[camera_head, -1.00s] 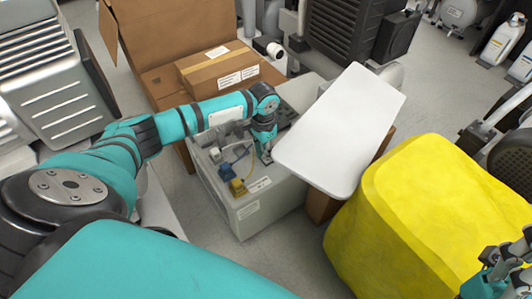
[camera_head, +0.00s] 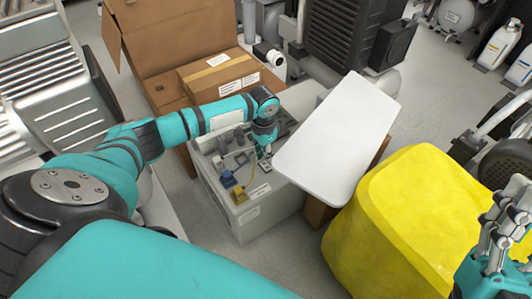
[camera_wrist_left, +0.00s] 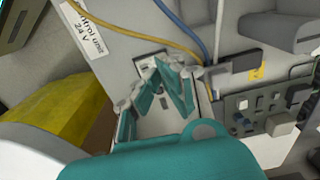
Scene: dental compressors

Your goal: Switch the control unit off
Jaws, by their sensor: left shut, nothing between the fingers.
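A pale grey box (camera_head: 268,211) with an open top stands on the floor in the middle of the head view. Its label (camera_wrist_left: 84,27), partly cut off in the left wrist view, reads "ntrol unit 24 V". Beside the label is a small metal plate (camera_wrist_left: 150,57), partly hidden behind my fingers; I cannot make out the switch position. My left gripper (camera_head: 266,153) is shut and empty, pointing down at this plate; it also shows in the left wrist view (camera_wrist_left: 168,88). Contact cannot be told.
A white board (camera_head: 338,140) lies close to the right of my left gripper. A yellow covered block (camera_head: 400,215) stands further right. Cardboard boxes (camera_head: 217,78) are behind. Yellow and blue cables (camera_wrist_left: 190,25) run close to the fingers. Connectors (camera_wrist_left: 265,105) sit beside them.

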